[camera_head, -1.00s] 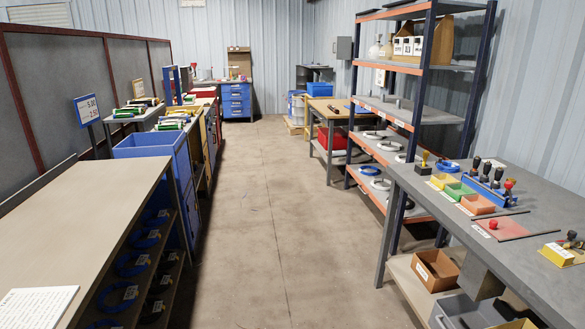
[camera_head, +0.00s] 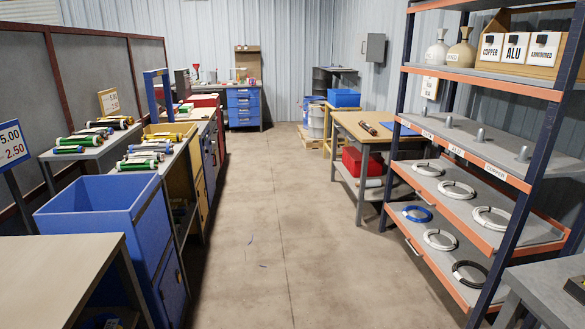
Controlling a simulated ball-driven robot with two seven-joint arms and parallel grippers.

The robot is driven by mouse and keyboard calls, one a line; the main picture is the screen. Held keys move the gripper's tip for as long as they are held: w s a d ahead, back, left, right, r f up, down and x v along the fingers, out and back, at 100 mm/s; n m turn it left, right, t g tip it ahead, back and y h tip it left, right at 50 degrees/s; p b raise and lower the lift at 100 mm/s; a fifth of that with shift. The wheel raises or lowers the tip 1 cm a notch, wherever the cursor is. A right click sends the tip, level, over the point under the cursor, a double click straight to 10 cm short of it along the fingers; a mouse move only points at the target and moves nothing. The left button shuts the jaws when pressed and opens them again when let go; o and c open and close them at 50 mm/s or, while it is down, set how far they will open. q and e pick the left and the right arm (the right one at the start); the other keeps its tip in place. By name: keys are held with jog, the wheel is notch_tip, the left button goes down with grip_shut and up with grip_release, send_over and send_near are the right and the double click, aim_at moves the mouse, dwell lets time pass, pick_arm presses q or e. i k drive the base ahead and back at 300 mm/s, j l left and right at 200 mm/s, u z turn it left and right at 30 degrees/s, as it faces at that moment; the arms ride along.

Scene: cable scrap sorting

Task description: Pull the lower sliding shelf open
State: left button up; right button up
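On the right stands a tall rack (camera_head: 550,165) with blue posts and orange-edged shelves. Its lower shelf (camera_head: 450,240) holds several cable coils, blue, white and black, and has a pale handle at its front edge. The shelf above it (camera_head: 480,206) holds white coils and also has a front handle. Whether either shelf is slid out from the rack, I cannot tell for sure. Neither of my grippers shows in this view.
The aisle floor (camera_head: 262,220) ahead is clear apart from small scraps. A blue bin (camera_head: 105,215) and a bench (camera_head: 60,265) line the left. A wooden-topped table (camera_head: 375,127) stands beyond the rack. A grey bench (camera_head: 545,300) is at the lower right.

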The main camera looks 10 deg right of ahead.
aim_at(441, 262)
jog(key=i+z, duration=0.15)
jog(key=i, duration=0.3)
jog(key=i+z, duration=0.2)
jog(key=i, duration=0.25)
jog(key=i+j+z, duration=0.15)
jog(key=i, duration=0.3)
jog(key=i+j+z, duration=0.2)
jog(key=i, duration=0.25)
jog(key=i+j+z, duration=0.15)
jog(key=i, duration=0.3)
jog(key=i+l+z, duration=0.2)
jog(key=i+z, duration=0.15)
jog(key=i, duration=0.2)
jog(key=i+z, duration=0.4)
jog(key=i, duration=0.15)
jog(key=i+j+z, duration=0.1)
jog(key=i+z, duration=0.25)
jog(key=i, duration=0.2)
jog(key=i+j+z, duration=0.25)
jog(key=i+z, duration=0.15)
jog(key=i+j, duration=0.05)
jog(key=i, duration=0.05)
